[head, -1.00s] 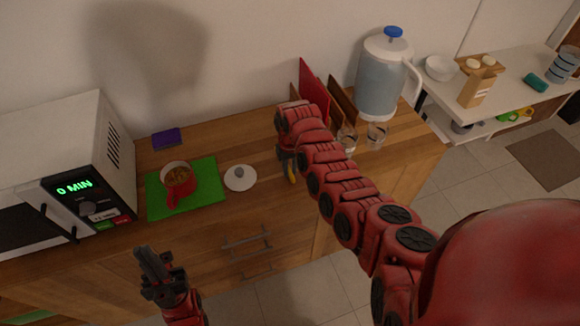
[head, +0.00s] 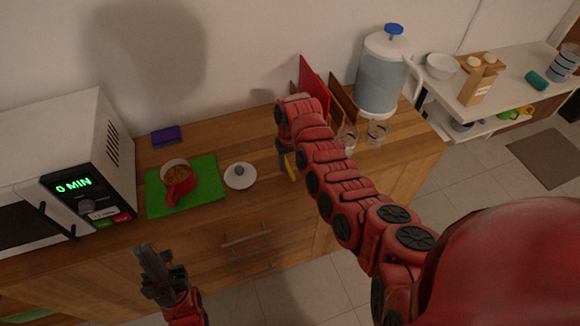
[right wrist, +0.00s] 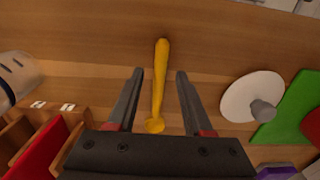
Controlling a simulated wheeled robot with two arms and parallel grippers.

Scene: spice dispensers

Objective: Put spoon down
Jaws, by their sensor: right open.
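A yellow spoon (right wrist: 160,78) is between the open fingers of my right gripper (right wrist: 154,98) in the right wrist view, with a gap to the finger on each side. It appears to lie on the wooden counter (right wrist: 90,55). In the head view the spoon (head: 289,163) shows only in part, beside my right gripper (head: 284,150), which is largely hidden by its own wrist. My left gripper (head: 152,262) is low in front of the counter, away from the spoon; the head view does not show clearly whether its jaws are apart.
A white lid (head: 240,177) lies left of the spoon. A red board (head: 314,82), glasses (head: 376,134) and a large jug (head: 382,82) stand to the right. A microwave (head: 112,150) is at the left.

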